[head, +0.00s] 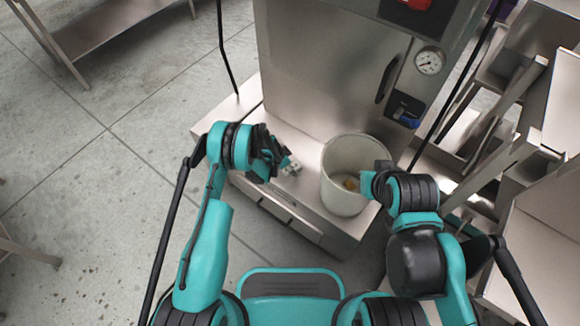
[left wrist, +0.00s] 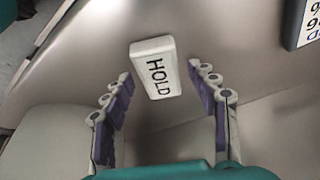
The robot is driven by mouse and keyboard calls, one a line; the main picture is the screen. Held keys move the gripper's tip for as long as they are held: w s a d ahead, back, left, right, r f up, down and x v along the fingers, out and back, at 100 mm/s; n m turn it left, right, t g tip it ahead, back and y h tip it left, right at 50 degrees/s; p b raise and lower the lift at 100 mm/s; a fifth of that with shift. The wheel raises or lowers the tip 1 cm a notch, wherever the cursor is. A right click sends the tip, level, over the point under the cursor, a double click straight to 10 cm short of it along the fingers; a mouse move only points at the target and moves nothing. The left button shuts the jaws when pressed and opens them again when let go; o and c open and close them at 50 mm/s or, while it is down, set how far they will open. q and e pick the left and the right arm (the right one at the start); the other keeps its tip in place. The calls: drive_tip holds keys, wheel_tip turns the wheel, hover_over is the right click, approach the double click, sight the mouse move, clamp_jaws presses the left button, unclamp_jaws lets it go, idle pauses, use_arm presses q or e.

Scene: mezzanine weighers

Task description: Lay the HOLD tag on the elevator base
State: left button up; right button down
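The HOLD tag (left wrist: 153,68) is a small white block with black lettering, seen in the left wrist view over a grey metal surface (left wrist: 225,45). My left gripper (left wrist: 157,75) is open, its fingers on either side of the tag with a gap at each side. I cannot tell whether the tag touches the surface. In the head view my left gripper (head: 283,165) is low over the metal base (head: 328,235) of the steel machine; the tag is not clear there. My right gripper (head: 370,182) is at the bucket's right rim, its fingers mostly hidden.
A white bucket (head: 340,200) with a little yellowish stuff inside stands on the base. The steel machine (head: 325,65) with a gauge (head: 429,61) rises behind. Metal racks (head: 500,130) crowd the right. A steel table (head: 105,28) stands far left; the floor (head: 90,170) there is clear.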

use_arm(q)
drive_tip(key=shift+r, duration=0.1)
drive_tip(key=s+a+r+n+t+y+p, duration=0.1)
drive_tip(key=s+a+r+n, duration=0.15)
drive_tip(key=r, duration=1.05)
drive_tip(key=s+a+r+n+p, duration=0.1)
drive_tip(key=s+a+r+p, duration=0.2)
drive_tip(key=r, duration=0.9)
drive_tip(key=s+a+r+n+t+y, duration=0.15)
drive_tip(key=a+r, duration=0.35)
drive_tip(key=r, duration=0.8)
drive_tip(key=s+a+r+n+t, duration=0.1)
drive_tip(key=s+a+r+n, duration=0.2)
drive_tip(key=s, duration=0.7)
drive_tip(key=s+a+r+n+t+y, duration=0.1)
drive_tip(key=s+a+r+n, duration=0.2)
drive_tip(key=s+r, duration=0.3)
drive_tip(key=shift+s+a+r+n, duration=0.15)
drive_tip(key=shift+s+a+n, duration=0.2)
drive_tip(key=shift+s, duration=2.45)
drive_tip(key=shift+d+t, duration=0.1)
drive_tip(key=shift+t, duration=0.15)
